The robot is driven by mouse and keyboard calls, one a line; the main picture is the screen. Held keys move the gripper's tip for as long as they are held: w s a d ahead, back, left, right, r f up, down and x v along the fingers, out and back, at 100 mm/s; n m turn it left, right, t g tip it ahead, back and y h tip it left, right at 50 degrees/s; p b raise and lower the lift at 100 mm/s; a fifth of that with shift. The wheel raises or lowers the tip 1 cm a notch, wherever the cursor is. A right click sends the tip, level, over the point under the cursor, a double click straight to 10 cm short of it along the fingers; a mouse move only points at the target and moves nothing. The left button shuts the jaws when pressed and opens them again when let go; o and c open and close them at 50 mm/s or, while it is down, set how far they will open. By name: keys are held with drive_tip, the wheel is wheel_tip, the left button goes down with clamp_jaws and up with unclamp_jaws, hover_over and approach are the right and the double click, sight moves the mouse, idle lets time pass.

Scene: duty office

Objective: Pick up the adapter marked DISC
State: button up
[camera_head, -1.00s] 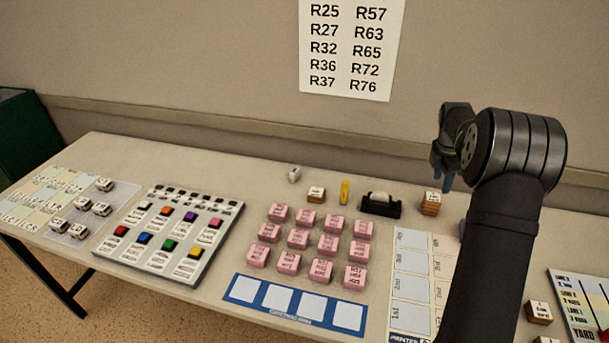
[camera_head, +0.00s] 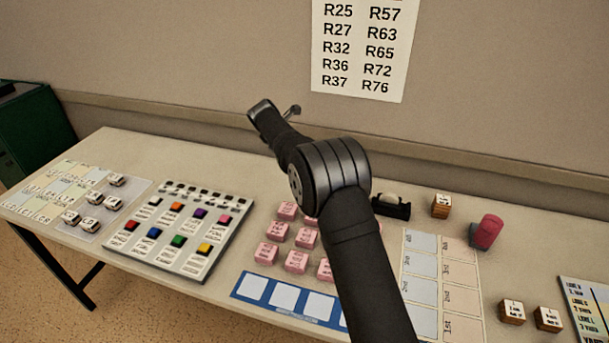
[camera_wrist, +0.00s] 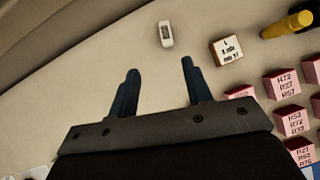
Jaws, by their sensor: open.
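My gripper (camera_wrist: 159,66) is open and empty, with its two dark fingers spread in the wrist view. In the head view my arm's end is raised above the back of the table; its fingertips do not show clearly. A small white piece with a dark mark (camera_wrist: 166,34) lies on the table, beyond the gap between the fingers in the wrist view. My arm hides it in the head view. Several small white pieces with dark labels (camera_head: 90,225) lie on a sheet at the table's left. I cannot read DISC on any piece.
Several pink lettered blocks (camera_head: 296,261) stand mid-table, partly behind my arm. A board with coloured buttons (camera_head: 180,230) lies left of them. A wooden block with a white lettered top (camera_wrist: 227,49) and a yellow stick (camera_wrist: 287,25) are near my fingers. A red cylinder (camera_head: 487,232) stands at right.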

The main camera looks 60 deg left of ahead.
drive_tip(key=x, duration=1.1)
drive_tip(key=shift+w+d, duration=0.1)
drive_tip(key=w+f, duration=0.2)
drive_tip(key=f, duration=0.1)
drive_tip(key=shift+f, duration=0.15)
drive_tip(key=shift+x, duration=0.8)
clamp_jaws()
